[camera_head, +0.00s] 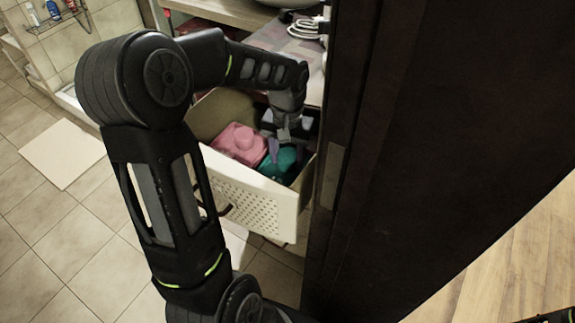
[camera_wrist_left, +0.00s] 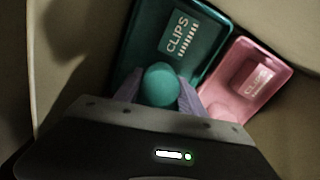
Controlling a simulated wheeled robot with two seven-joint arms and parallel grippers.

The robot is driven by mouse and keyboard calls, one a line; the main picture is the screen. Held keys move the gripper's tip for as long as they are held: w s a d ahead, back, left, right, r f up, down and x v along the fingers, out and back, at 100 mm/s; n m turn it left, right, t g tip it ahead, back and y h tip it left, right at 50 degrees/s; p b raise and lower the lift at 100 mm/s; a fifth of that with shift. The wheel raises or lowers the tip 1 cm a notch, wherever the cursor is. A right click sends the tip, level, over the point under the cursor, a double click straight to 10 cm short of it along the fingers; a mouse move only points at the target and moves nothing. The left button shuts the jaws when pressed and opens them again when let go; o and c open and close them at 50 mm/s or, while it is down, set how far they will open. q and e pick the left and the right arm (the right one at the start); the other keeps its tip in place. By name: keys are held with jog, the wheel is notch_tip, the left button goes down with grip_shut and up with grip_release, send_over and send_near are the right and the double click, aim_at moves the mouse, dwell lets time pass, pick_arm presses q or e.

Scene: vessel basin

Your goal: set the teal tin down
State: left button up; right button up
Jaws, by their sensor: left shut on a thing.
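The teal tin (camera_head: 279,164) is inside the open drawer (camera_head: 250,201), at its right side in the head view. In the left wrist view the teal tin (camera_wrist_left: 202,38) carries a "CLIPS" label and a rounded teal knob (camera_wrist_left: 160,86). My left gripper (camera_head: 274,148) reaches down into the drawer from above. Its pale purple fingers (camera_wrist_left: 160,92) are shut on the knob. Whether the tin's underside touches the drawer floor is hidden. My right gripper does not show.
A pink tin (camera_head: 240,143) lies in the drawer, close beside the teal one. A dark tall panel (camera_head: 420,130) stands just right of the drawer. A counter (camera_head: 300,55) is behind. Tiled floor with a pale mat (camera_head: 62,152) lies at the left.

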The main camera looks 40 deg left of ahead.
aim_at(287, 167)
pick_arm(q)
jog(key=shift+f, duration=1.75)
jog(key=shift+f, duration=0.1)
jog(key=shift+f, duration=0.15)
jog(key=o, duration=1.5)
jog(key=shift+r, duration=0.2)
notch_tip(287, 167, up, 12)
jog(key=shift+r, duration=0.1)
